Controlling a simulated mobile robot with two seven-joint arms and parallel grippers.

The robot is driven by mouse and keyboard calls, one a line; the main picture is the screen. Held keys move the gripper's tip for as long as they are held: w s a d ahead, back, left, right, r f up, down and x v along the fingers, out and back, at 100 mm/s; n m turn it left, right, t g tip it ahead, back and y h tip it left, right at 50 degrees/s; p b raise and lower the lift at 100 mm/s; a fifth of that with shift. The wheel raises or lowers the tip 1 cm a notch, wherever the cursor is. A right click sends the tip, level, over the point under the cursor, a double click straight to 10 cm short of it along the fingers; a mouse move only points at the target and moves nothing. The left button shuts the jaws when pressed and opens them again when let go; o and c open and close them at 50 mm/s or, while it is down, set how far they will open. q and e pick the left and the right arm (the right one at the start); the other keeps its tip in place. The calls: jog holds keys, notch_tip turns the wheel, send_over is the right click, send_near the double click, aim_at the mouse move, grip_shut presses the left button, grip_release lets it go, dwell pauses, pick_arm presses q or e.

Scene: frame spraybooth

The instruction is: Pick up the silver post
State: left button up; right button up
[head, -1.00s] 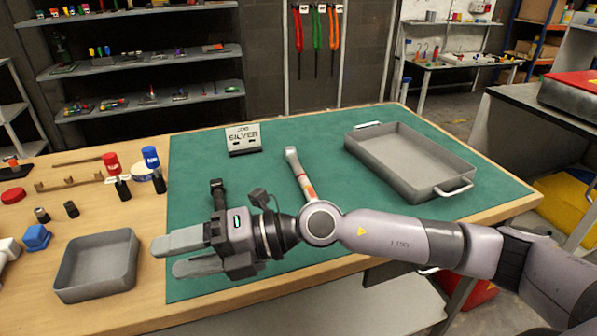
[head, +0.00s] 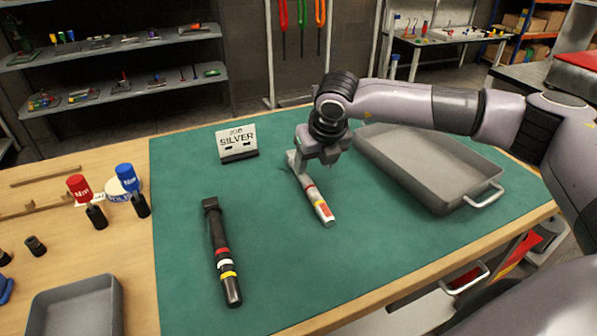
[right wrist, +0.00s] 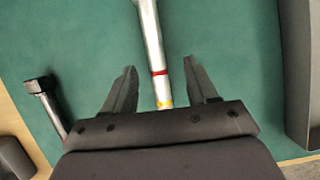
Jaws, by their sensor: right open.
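The silver post (head: 312,195) lies on the green mat (head: 275,255). It has red and yellow bands near its near end. My right gripper (head: 318,158) points down over the post's far part and hides some of it. In the right wrist view the open fingers (right wrist: 160,75) stand on either side of the silver post (right wrist: 152,40), with green mat showing between each finger and the post. A dark post (head: 222,250) with red, white and yellow bands lies to the left on the mat. My left gripper is out of view.
A large grey tray (head: 400,178) with handles lies right of the silver post, close to my right arm. A smaller grey tray (head: 75,303) is at the near left. Red (head: 79,188) and blue (head: 127,177) capped items stand left of the mat. The near mat is clear.

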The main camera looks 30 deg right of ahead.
aim_at(307, 177)
jog(key=shift+x, duration=0.75)
jog(key=shift+a+p+x, duration=0.15)
jog(key=shift+p+x, duration=0.2)
jog(key=shift+x, duration=0.9)
jog(key=shift+a+p+x, duration=0.15)
jog(key=shift+p+x, duration=0.2)
jog(key=shift+x, duration=0.85)
jog(key=shift+w, duration=0.1)
grip_shut()
